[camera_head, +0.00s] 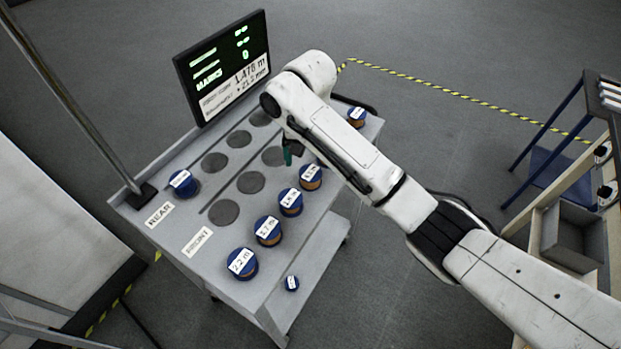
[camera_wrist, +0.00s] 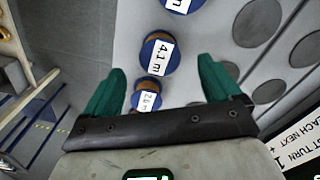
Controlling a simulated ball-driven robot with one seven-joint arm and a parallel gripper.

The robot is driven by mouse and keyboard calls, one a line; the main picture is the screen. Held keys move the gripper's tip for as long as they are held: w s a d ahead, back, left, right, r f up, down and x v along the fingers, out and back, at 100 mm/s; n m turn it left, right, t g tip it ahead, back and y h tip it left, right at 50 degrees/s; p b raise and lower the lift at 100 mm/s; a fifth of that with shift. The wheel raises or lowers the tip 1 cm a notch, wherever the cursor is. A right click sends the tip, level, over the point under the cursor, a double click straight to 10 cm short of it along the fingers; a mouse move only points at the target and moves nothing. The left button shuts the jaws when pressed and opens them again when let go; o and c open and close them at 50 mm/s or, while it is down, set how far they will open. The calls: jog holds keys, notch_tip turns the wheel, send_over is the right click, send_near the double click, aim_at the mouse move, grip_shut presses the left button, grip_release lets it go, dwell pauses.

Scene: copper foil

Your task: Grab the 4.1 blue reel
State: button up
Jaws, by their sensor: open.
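The reel marked 4.1 m (camera_wrist: 156,56), blue with a copper-coloured side and a white label, is in the upper middle of the wrist view. My gripper (camera_wrist: 162,76) has its green fingers spread, one on each side below this reel, with nothing held. A smaller-looking reel, apparently marked 2.6 m (camera_wrist: 147,96), shows between the fingers. In the head view my gripper (camera_head: 289,154) hangs over the cart, left of the row of reels. The 4.1 label cannot be picked out surely there, and my arm covers part of the row.
The grey cart (camera_head: 180,242) carries several blue reels, including the 2.2 m reel (camera_head: 242,263), and empty dark discs (camera_head: 224,212). A screen (camera_head: 225,68) stands at its far end. A lone reel (camera_head: 184,183) sits at the left. A shelf rack (camera_head: 570,235) stands right.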

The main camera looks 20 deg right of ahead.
aim_at(310, 172)
jog(key=shift+w+d+f+p, duration=0.1)
jog(key=shift+f+p, duration=0.15)
jog(key=shift+f, duration=1.5)
jog(key=shift+w+d+f+p, duration=0.1)
jog(key=shift+f+p, duration=0.1)
jog(key=shift+f, duration=1.5)
jog(key=c, duration=1.2)
jog(key=shift+o, duration=0.2)
jog(key=shift+r, duration=0.1)
